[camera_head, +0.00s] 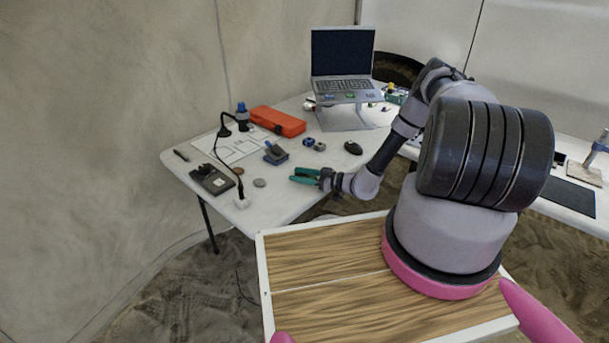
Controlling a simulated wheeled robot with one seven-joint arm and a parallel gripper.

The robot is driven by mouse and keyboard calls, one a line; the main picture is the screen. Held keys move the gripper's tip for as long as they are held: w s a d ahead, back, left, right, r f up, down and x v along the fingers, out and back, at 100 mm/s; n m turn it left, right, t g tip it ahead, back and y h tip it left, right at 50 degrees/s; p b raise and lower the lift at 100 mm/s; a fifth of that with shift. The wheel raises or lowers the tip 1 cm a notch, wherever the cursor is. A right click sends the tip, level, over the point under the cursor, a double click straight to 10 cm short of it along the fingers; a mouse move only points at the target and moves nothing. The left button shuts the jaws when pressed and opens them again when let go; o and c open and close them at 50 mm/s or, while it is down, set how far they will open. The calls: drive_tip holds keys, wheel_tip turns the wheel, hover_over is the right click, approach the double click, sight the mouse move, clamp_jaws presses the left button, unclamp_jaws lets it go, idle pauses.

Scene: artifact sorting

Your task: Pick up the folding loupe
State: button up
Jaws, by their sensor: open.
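My gripper (295,175) has green fingers and is open and empty. It points left over the right front part of the white table (220,205). I cannot say for certain which small thing is the folding loupe. A pair of small dark and blue items (314,144) lies behind my gripper, near the middle of the table, and may include it. A blue-grey block-like item (276,154) stands to the left of that pair. A grey disc (260,183) lies left of my gripper, apart from it. Nothing is between the fingers.
A black mouse (353,148), an orange case (277,121) and a laptop (343,84) on a stand are farther back. A black lamp (225,130) with a thin cable, a dark scale-like box (212,180) and a pen (181,155) are at the left. Bare tabletop lies near my gripper.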

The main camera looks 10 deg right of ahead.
clamp_jaws()
